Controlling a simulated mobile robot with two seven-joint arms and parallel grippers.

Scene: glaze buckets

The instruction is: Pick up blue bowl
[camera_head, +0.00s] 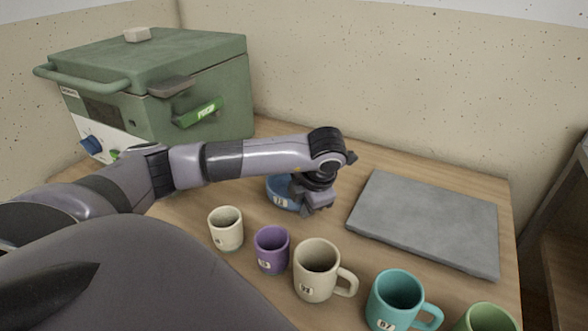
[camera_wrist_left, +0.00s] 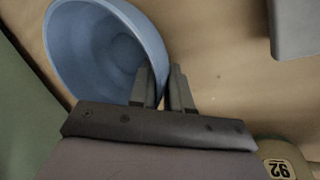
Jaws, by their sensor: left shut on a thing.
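The blue bowl (camera_head: 281,192) sits on the wooden table in front of the green kiln, partly hidden behind my left wrist in the head view. My left gripper (camera_head: 318,205) points down at the bowl's right side. In the left wrist view the bowl (camera_wrist_left: 95,45) fills the upper left, and my left gripper (camera_wrist_left: 162,88) is shut on its rim, one finger inside and one outside. I cannot tell whether the bowl is lifted off the table. My right gripper is not in view.
A row of mugs stands in front: cream (camera_head: 226,229), purple (camera_head: 272,251), beige (camera_head: 317,271), teal (camera_head: 394,300) and green (camera_head: 487,318). A grey slab (camera_head: 427,220) lies to the right. The green kiln (camera_head: 200,85) stands at the back left.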

